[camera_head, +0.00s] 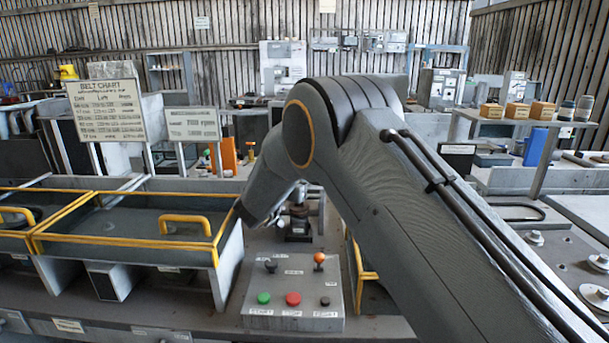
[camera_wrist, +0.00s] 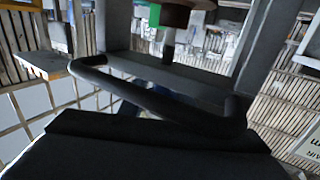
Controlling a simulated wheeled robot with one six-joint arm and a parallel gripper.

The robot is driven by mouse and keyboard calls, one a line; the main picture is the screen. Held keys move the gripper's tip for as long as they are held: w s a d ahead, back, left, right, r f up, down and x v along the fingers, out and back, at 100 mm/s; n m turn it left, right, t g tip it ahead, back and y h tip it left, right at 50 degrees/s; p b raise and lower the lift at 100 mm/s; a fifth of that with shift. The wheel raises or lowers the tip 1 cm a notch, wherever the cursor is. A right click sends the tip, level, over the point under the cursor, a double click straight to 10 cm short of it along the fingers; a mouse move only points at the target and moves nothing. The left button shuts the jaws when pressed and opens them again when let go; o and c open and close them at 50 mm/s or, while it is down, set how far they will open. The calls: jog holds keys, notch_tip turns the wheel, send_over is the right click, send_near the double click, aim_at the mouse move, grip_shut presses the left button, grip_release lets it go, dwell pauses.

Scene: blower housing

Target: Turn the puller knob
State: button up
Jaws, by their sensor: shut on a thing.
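In the wrist view, two grey bars flank a brown, knob-like round thing with a green patch, which I take for the puller knob (camera_wrist: 188,4); its top is cut off. The bars look like the fingers of my gripper (camera_wrist: 190,20), shut on the knob; the contact itself is out of frame. A black bent bar and dark housing fill the near part. In the head view, my arm bends down beyond the control box, and my gripper (camera_head: 299,193) is small and partly hidden above a dark fixture (camera_head: 298,229).
A grey control box (camera_head: 293,321) with coloured buttons and knobs stands in front. Yellow-railed trays (camera_head: 130,247) lie left, below a belt chart board (camera_head: 106,110). A shelf with small boxes (camera_head: 515,116) is at right. My arm hides much of the centre.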

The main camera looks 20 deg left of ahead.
jog(key=o, duration=1.1)
jog(key=shift+c, duration=0.2)
notch_tip(320, 180, up, 10)
jog(key=b, duration=0.2)
jog(key=shift+b, duration=0.4)
